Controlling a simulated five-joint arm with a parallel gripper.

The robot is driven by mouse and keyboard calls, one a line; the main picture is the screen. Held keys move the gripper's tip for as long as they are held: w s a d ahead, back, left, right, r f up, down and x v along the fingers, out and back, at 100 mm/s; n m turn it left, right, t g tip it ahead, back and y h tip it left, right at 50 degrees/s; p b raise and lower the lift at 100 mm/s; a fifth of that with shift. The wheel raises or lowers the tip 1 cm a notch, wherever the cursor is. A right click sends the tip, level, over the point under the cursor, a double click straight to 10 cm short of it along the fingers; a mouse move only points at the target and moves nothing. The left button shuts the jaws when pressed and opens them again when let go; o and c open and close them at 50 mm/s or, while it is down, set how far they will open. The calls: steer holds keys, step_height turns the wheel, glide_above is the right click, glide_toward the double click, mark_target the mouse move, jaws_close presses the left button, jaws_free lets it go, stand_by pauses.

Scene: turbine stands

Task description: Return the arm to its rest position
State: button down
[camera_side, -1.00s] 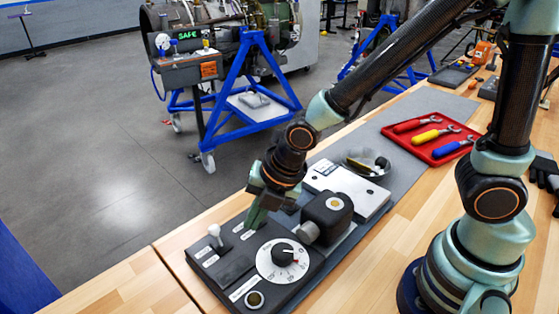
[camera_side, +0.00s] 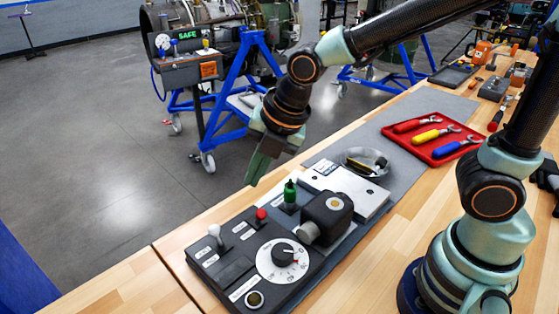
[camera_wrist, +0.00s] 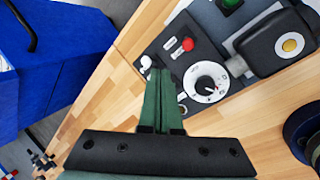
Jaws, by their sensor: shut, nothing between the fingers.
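My gripper (camera_side: 257,168) is shut and empty. In the side view it hangs in the air above the back edge of the black control panel (camera_side: 232,262), apart from it. In the wrist view its green fingers (camera_wrist: 163,100) lie together, pointing toward the panel. The panel carries a white-knobbed lever (camera_side: 214,231), a red-knobbed lever (camera_side: 261,214) and a white dial (camera_side: 283,261) with a black knob. The red knob (camera_wrist: 187,44) and the dial (camera_wrist: 206,88) also show in the wrist view.
A green bottle-shaped piece (camera_side: 290,194) and a black block with a round button (camera_side: 327,216) stand beside the panel. A red tray (camera_side: 431,140) of several tools and a bowl (camera_side: 364,161) lie farther right. Blue-framed turbine stands (camera_side: 225,110) are behind the bench. The air around my gripper is clear.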

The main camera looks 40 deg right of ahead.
steer(key=s+d+r+m+h, duration=0.1)
steer(key=s+d+r+m, duration=0.2)
steer(key=d+m, duration=0.4)
steer(key=s+d+r+m+t, duration=0.1)
steer(key=s+d+r+m, duration=0.2)
steer(key=d+m, duration=0.5)
steer(key=m, duration=1.1)
steer(key=shift+h, duration=0.4)
